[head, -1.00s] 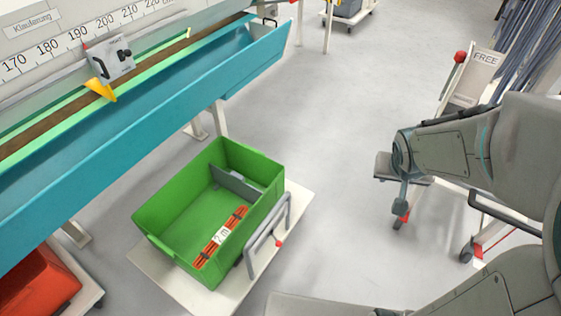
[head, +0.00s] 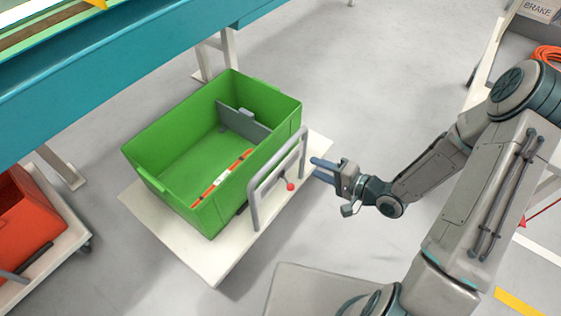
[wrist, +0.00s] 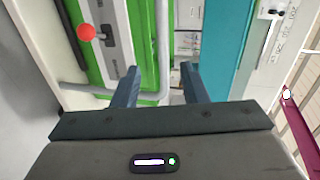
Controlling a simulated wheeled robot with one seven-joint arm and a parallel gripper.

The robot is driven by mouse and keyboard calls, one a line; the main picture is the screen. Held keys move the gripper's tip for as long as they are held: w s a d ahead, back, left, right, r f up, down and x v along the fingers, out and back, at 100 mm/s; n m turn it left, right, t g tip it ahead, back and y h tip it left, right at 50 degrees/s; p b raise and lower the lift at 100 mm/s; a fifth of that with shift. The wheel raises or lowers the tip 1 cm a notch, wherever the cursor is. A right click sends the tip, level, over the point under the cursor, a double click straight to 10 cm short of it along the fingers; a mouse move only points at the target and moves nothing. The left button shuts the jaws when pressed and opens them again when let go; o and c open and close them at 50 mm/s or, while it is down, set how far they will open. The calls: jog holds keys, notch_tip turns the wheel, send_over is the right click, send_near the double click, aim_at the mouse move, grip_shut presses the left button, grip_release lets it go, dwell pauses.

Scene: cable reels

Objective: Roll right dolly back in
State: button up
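The right dolly is a low white platform (head: 225,262) with a grey tube handle (head: 255,205) on its right side. It carries a green crate (head: 160,137) and stands out on the floor in front of the blue bench. My gripper (head: 318,168) is just right of the handle, its fingers pointing at it. In the wrist view the two fingers (wrist: 160,80) are apart with nothing clearly held between them. The handle (wrist: 163,40) shows just ahead of them; I cannot tell whether they touch it. A red knob (head: 291,186) sits by the handle, and also shows in the wrist view (wrist: 86,32).
A second dolly with a red-orange crate (head: 25,225) stands at the left. White bench legs (head: 215,60) stand behind the green crate. Grey floor is open at the upper middle.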

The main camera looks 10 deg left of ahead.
aim_at(283, 153)
jog(key=shift+y, duration=0.3)
jog(key=b+x, duration=0.2)
jog(key=x, duration=0.4)
jog(key=b+x, duration=0.2)
jog(key=x, duration=0.5)
jog(key=shift+s+f+b, duration=0.15)
jog(key=shift+s+b, duration=0.05)
jog(key=shift+b, duration=0.1)
jog(key=shift+w+a, duration=0.25)
jog(key=shift+a, duration=0.3)
grip_shut()
